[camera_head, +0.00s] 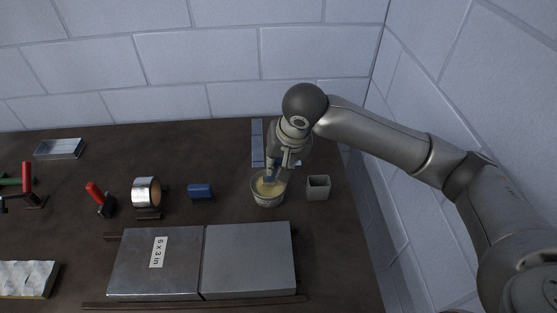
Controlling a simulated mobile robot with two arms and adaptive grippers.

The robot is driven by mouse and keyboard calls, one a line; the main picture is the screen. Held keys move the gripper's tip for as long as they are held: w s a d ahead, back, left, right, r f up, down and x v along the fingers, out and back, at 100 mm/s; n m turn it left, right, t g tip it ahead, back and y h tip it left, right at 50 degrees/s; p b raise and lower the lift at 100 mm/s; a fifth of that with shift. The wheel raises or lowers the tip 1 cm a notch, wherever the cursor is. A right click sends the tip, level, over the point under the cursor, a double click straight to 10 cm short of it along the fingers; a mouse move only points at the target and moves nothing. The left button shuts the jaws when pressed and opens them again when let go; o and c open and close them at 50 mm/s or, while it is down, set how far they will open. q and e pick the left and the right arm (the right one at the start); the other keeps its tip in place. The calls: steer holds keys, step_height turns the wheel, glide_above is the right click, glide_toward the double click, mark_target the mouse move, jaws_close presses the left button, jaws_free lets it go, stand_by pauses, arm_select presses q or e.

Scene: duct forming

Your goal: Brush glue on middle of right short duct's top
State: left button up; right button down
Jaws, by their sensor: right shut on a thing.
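The right short duct (248,258) is a flat grey metal box lying on the table at the front. Its top is bare, and it lies beside the left duct (182,278), which carries a "6 x 3 in" label (158,252). A round glue pot (268,200) with yellowish contents stands behind the right duct. My right gripper (271,172) points down over the pot and is shut on what looks like the brush, mostly hidden by the gripper and the pot. My left gripper is not in view.
A small grey square cup (318,187) stands right of the pot. A blue block (201,191), a tape roll (146,191) and a red-handled tool (98,198) lie to the left. A wooden strip (200,303) runs along the ducts' front. Brick walls close the back and right.

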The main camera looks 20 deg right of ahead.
steer(key=shift+s+f+p, duration=0.15)
steer(key=shift+f+p, duration=0.05)
steer(key=shift+p, duration=0.1)
stand_by(1.4)
steer(key=shift+r, duration=0.1)
steer(key=shift+r+p, duration=0.75)
steer(key=shift+p, duration=0.35)
step_height(320, 180, up, 6)
steer(key=p, duration=0.7)
steer(key=shift+f, duration=0.2)
steer(key=shift+w, duration=0.2)
